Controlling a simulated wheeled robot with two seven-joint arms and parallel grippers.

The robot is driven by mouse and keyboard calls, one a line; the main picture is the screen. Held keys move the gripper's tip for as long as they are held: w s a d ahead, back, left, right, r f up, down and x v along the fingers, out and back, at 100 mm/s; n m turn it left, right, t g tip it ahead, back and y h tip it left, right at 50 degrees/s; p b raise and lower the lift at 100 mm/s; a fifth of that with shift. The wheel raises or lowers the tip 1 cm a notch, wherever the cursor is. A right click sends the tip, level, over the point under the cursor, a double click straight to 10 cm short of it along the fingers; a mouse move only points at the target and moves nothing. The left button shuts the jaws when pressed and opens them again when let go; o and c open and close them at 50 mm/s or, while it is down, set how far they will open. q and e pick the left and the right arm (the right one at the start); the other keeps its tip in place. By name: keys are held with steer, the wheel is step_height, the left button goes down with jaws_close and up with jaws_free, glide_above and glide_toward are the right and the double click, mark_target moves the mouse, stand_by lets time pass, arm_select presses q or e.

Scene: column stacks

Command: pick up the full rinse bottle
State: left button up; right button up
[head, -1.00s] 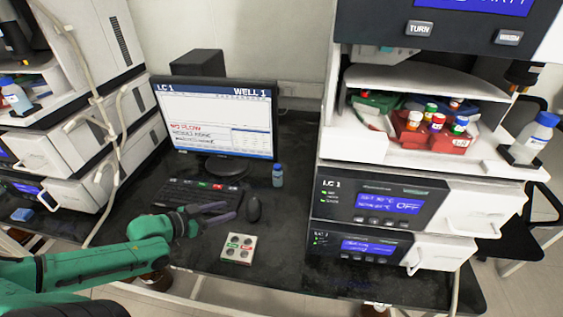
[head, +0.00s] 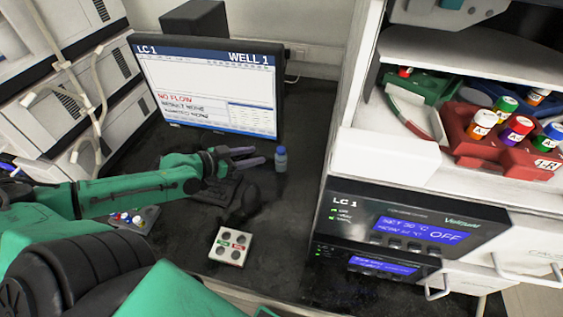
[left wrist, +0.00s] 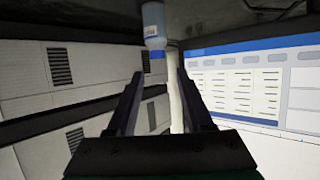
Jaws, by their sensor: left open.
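A small translucent bottle with a blue cap (head: 281,160) stands upright on the dark bench, right of the keyboard and below the monitor's right corner. Its label and fill level are too small to tell. My left gripper (head: 258,156) is open and empty, just left of this bottle, with its fingers pointing towards it. In the left wrist view the left gripper (left wrist: 159,75) shows spread, empty fingers. A bottle with a pale label and blue cap (left wrist: 154,25) shows beyond the fingertips there. My right gripper is not in view.
The monitor (head: 210,90) stands behind the gripper. The mouse (head: 243,203) and a small button box (head: 230,246) lie in front. The LC 1 instrument (head: 400,230) and a red rack of vials (head: 490,140) stand right. Bare bench lies between bottle and instrument.

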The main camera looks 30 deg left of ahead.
mark_target(279, 150)
arm_select(q)
steer(key=p+x, duration=0.1)
steer(key=x, duration=0.5)
steer(key=shift+d+r, duration=0.1)
steer(key=shift+d, duration=0.15)
steer(key=p+x, duration=0.1)
steer(key=x, duration=0.3)
steer(key=shift+w+d, duration=0.25)
steer(key=shift+w, duration=0.1)
steer(key=shift+w+d+f, duration=0.1)
steer(key=shift+w+f, duration=0.05)
steer(key=shift+f, duration=0.1)
steer(key=c, duration=0.8)
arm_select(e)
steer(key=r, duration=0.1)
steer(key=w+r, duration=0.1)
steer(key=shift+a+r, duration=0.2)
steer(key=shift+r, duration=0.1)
